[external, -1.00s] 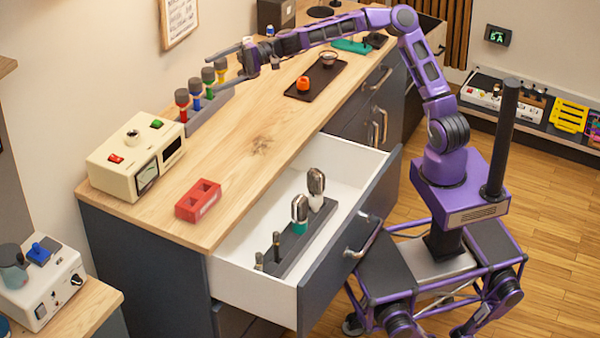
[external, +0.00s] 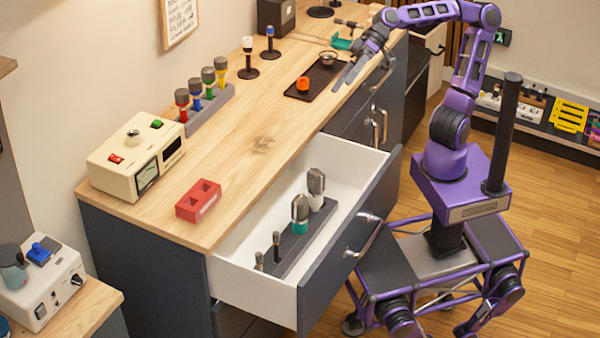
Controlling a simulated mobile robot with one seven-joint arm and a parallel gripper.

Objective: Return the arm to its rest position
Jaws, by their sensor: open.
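My gripper (external: 352,70) is at the far right edge of the wooden counter, near the black tray, with its fingers pointing down and left. It is open and I see nothing held in it. One long grey finger shows clearly; the other is hard to make out against the things behind. My purple arm (external: 468,75) rises from its base, bends at the top and reaches left to the counter's edge.
The black tray (external: 334,72) holds an orange piece (external: 303,84) and a small bowl (external: 328,58). Two stands (external: 248,58) (external: 270,42) are at the counter's back. An open white drawer (external: 243,267) holding microphones (external: 299,211) juts out in front.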

